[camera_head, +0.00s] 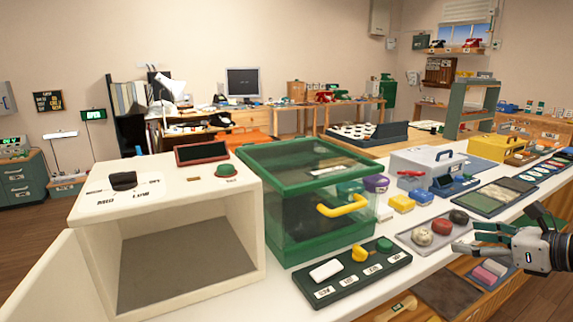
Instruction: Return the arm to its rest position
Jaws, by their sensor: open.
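My gripper (468,236) is at the right edge of the view, over the front edge of the white counter (285,296). Its fingers point left and are apart, with nothing between them. A grey tray (408,240) with a cream, a red and a dark round object lies just left of and behind the fingertips. I cannot tell how high the gripper is above the counter edge. Most of my arm is outside the view.
On the counter stand an open cream box (245,230), a green-lidded clear case (285,165) with a yellow handle, and a dark labelled tray (330,292). A grey toolbox (425,163) and yellow toolbox (497,147) stand farther back. A lower shelf (440,295) holds blocks.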

